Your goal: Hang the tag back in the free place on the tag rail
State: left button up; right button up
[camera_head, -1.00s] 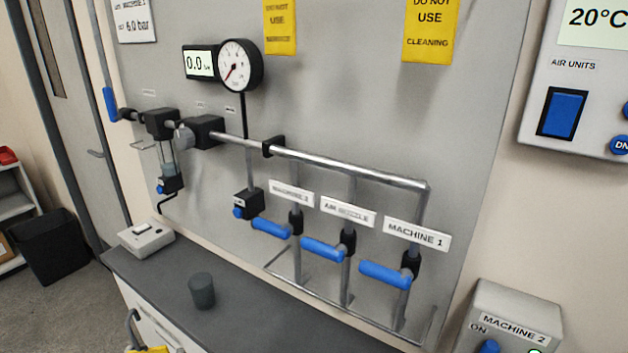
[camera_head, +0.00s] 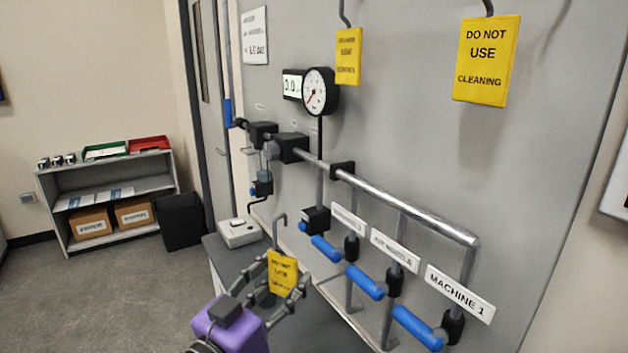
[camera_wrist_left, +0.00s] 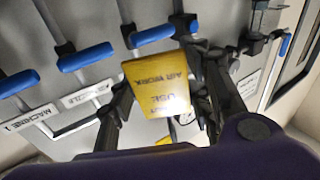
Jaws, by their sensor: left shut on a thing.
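My left gripper (camera_head: 283,287) is shut on a yellow tag (camera_head: 281,268), with a grey hook rising from its top, in front of the bench at the lower middle of the head view. In the left wrist view the tag (camera_wrist_left: 157,88) shows upside down between the dark fingers, its words partly readable as "USE" and "AIR WORK". Two other yellow tags hang on hooks against the grey panel: a smaller one (camera_head: 348,57) and a "DO NOT USE CLEANING" tag (camera_head: 486,60). The tag rail and its free place are out of view above. My right gripper is not in view.
A steel pipe (camera_head: 410,207) with blue-handled valves (camera_head: 365,282) and a round gauge (camera_head: 320,91) stands out from the panel, right of the held tag. A white box (camera_head: 238,232) sits on the bench. A shelf (camera_head: 107,196) and black bin (camera_head: 180,221) stand far left.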

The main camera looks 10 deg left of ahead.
pick_arm(q)
jog(key=d+r+m+g+h+p, duration=0.1)
jog(key=d+r+m+g+h, duration=0.2)
jog(key=r, duration=1.1)
jog(key=d+r+m+h, duration=0.15)
jog(key=r+h, duration=0.35)
jog(key=r, duration=0.9)
jog(key=s+d+r+m+g, duration=0.1)
jog(key=s+d+r+m, duration=0.1)
jog(key=s+r, duration=0.55)
jog(key=w+f+x, duration=0.1)
jog(key=x, duration=1.3)
jog(key=shift+w+f, duration=0.35)
jog(key=shift+f, duration=0.35)
jog(key=shift+n, duration=0.25)
jog(key=shift+a, duration=0.1)
jog(key=o, duration=1)
